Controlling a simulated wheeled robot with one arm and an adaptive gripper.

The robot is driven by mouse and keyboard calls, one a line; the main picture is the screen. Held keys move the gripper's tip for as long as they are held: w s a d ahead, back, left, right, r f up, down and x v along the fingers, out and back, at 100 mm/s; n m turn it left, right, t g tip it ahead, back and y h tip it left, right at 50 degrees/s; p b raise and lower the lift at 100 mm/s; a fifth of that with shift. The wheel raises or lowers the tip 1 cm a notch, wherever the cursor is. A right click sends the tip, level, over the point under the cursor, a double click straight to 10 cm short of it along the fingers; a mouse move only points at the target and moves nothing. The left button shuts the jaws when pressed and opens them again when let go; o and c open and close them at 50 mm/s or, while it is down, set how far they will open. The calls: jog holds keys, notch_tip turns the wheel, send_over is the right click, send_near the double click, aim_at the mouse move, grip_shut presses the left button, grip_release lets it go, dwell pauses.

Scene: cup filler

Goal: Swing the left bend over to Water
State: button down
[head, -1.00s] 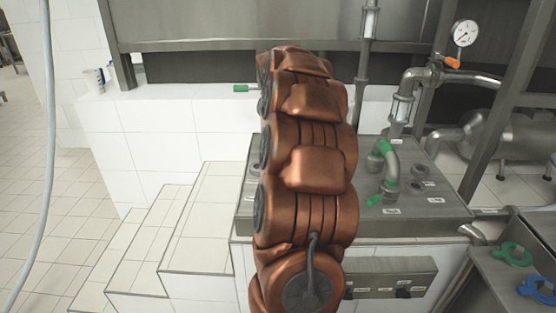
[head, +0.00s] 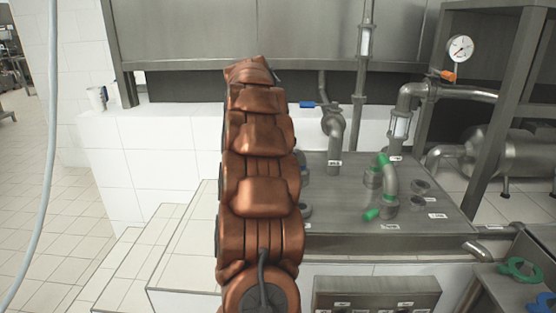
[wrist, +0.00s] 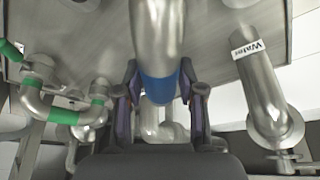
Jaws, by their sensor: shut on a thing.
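In the wrist view my gripper (wrist: 159,82) has one finger on each side of a steel pipe bend (wrist: 156,30) with a blue band (wrist: 158,88), and is shut on it. A steel pipe (wrist: 262,95) with a white label reading "Water" (wrist: 248,46) stands to the right in that view, apart from the held bend. In the head view my copper-coloured arm hides the gripper and nearly all of the bend. A pipe with a blue valve handle (head: 308,104) shows just right of the arm; its label is too small to read.
A second bend with green bands (head: 390,180) stands on the steel panel (head: 335,212); it also shows in the wrist view (wrist: 62,116). A control box (head: 375,293) is on the front. A gauge (head: 460,48) and pipes stand at the right. White tiled steps (head: 125,250) lie left.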

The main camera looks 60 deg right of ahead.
dwell(0.3)
jog(key=c, duration=0.7)
grip_release()
jog(key=shift+r, duration=0.1)
jog(key=v, duration=1.1)
jog(key=shift+r, duration=0.4)
jog(key=shift+a, duration=0.15)
